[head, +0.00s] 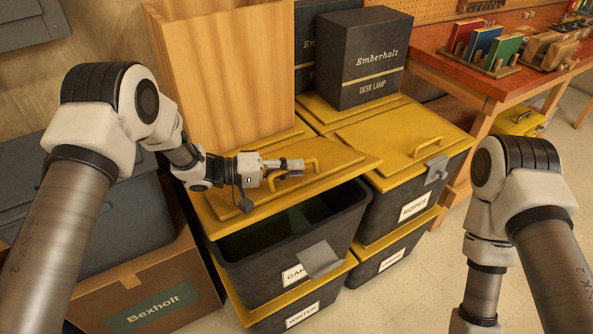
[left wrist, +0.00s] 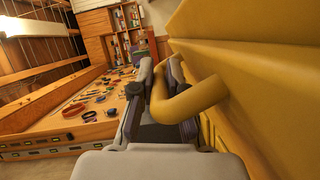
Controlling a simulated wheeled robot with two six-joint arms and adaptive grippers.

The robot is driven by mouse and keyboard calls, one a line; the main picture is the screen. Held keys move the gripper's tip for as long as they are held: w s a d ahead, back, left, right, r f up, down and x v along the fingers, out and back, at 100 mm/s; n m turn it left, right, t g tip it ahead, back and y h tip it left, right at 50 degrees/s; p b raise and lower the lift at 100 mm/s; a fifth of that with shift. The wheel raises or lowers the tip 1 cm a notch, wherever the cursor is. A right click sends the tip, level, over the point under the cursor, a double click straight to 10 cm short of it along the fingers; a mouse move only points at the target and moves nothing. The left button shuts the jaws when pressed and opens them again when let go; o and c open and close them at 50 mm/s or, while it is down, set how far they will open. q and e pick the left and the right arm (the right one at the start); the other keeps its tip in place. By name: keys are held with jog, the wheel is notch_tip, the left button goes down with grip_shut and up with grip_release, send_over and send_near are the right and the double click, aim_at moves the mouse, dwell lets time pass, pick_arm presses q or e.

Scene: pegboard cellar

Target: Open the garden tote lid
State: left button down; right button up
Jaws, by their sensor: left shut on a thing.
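The garden tote (head: 262,262) is a dark bin with a white label reading "GA…", partly covered by a grey latch flap (head: 319,260). Its yellow lid (head: 240,205) is partly raised and tilted, with the front edge apart from the rim and the dark inside showing below. My left gripper (head: 291,165) is shut on the yellow lid handle (head: 312,165). In the left wrist view the handle (left wrist: 195,100) passes between the fingers (left wrist: 165,85), next to the lid surface (left wrist: 250,85). My right arm shows at the right; its gripper is out of view.
A "WINTER" tote (head: 285,318) stands beneath. A latched "ROPES" tote (head: 400,215) is at the right. Wooden boards (head: 230,75) and a black desk lamp box (head: 362,60) stand behind. A "Bexholt" carton (head: 150,285) is at the left. Floor is clear in front right.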

pick_arm(q)
jog(key=shift+n+h, duration=0.3)
jog(key=shift+n, duration=0.5)
jog(key=r, duration=0.1)
jog(key=w+a+r+p, duration=0.1)
jog(key=w+r+p, duration=0.1)
jog(key=r, duration=0.1)
jog(key=shift+a, duration=0.2)
jog(key=shift+w+a+r+n+p, duration=0.35)
jog(key=shift+w+a+r+n, duration=0.05)
jog(key=shift+w+r, duration=0.15)
pick_arm(e)
jog(key=shift+r, duration=1.9)
pick_arm(q)
jog(key=c, duration=1.4)
grip_release()
jog(key=shift+c, duration=0.2)
jog(key=v, duration=1.2)
jog(key=shift+f, duration=0.3)
